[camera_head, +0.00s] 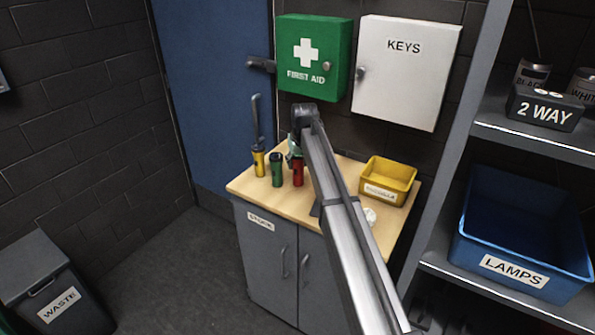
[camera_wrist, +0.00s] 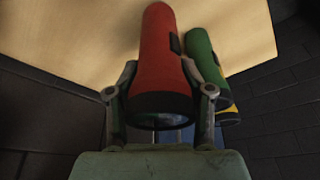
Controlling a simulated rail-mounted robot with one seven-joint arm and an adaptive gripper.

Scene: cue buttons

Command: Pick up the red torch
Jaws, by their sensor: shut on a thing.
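The red torch (camera_head: 298,173) stands upright on the wooden top of the cabinet (camera_head: 335,167), the rightmost of three torches in the head view. In the wrist view the red torch (camera_wrist: 163,55) lies between the two fingers of my gripper (camera_wrist: 160,92), which are closed against its sides near the wide dark end. In the head view my gripper (camera_head: 294,152) is at the torch's upper part and is partly hidden by my arm. I cannot tell whether the torch's base touches the cabinet top.
A green torch (camera_head: 277,170) stands close to the left of the red one, with a yellow torch (camera_head: 258,162) beyond it. A yellow bin (camera_head: 387,182) sits at the right of the top. First aid (camera_head: 314,58) and keys (camera_head: 403,65) boxes hang behind.

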